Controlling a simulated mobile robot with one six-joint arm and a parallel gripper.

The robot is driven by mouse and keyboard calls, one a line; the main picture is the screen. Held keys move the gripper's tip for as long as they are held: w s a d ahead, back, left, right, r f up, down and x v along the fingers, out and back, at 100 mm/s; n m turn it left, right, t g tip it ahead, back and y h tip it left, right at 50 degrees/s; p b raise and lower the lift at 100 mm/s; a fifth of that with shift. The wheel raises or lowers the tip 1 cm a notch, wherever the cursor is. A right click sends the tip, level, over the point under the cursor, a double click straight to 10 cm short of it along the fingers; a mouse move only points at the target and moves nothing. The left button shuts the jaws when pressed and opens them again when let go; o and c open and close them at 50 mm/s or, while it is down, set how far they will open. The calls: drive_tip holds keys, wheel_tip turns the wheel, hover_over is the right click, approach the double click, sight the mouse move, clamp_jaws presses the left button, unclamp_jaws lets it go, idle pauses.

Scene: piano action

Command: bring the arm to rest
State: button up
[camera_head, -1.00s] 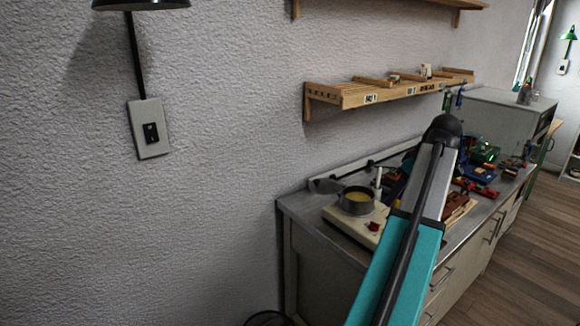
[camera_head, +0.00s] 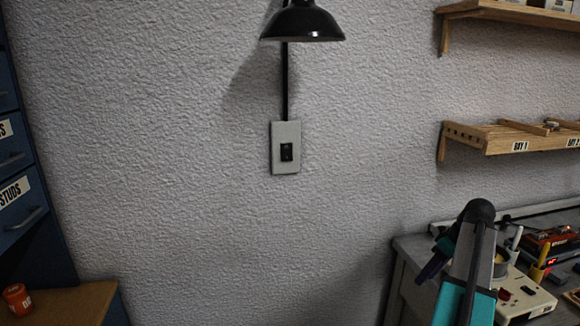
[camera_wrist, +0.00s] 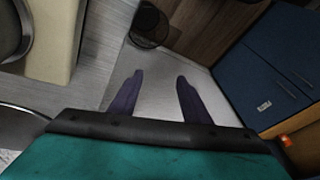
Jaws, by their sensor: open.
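My gripper (camera_wrist: 157,97) shows in the wrist view with its two purple fingers spread apart and nothing between them. Below the fingers is a smooth grey surface. In the head view my arm rises at the lower right in front of the bench (camera_head: 398,300). The purple gripper fingers (camera_head: 436,258) show beside the arm's dark joint, left of the pot (camera_head: 500,264), and are partly hidden by the arm.
A cream hot plate (camera_head: 523,300) stands on the bench. A wooden shelf (camera_head: 490,140) and black lamp (camera_head: 303,24) are on the wall. Blue drawers (camera_head: 22,190) and an orange-red jar (camera_head: 17,299) stand at left. A dark round container (camera_wrist: 150,25) shows in the wrist view.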

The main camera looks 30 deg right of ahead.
drive_tip(key=w+a+f+n+g+y, duration=0.1)
drive_tip(key=w+a+f, duration=0.4)
drive_tip(key=a+f, duration=0.35)
drive_tip(key=w+a+f+n+g+y, duration=0.1)
drive_tip(key=w+a+f+n+g, duration=0.1)
drive_tip(key=w+a+f, duration=0.6)
drive_tip(key=s+a+f+n+g, duration=0.1)
drive_tip(key=s+a+f, duration=0.1)
drive_tip(key=a+f, duration=0.55)
drive_tip(key=s+a+f+g, duration=0.15)
drive_tip(key=a+f, duration=0.25)
drive_tip(key=a, duration=0.7)
drive_tip(key=s+a+f+g, duration=0.2)
drive_tip(key=s+a+f, duration=0.2)
drive_tip(key=a+f, duration=0.3)
drive_tip(key=s+a+f+g, duration=0.1)
drive_tip(key=s+a+f, duration=0.4)
drive_tip(key=a, duration=0.3)
drive_tip(key=s+a+f+m+h, duration=0.2)
drive_tip(key=s+f, duration=0.2)
drive_tip(key=s, duration=0.3)
drive_tip(key=s+a+f+m+h, duration=0.2)
drive_tip(key=s+f+m, duration=0.1)
drive_tip(key=s+f, duration=0.2)
drive_tip(key=shift+s+f+h, duration=0.2)
drive_tip(key=shift+s+h, duration=0.1)
drive_tip(key=shift+s, duration=0.6)
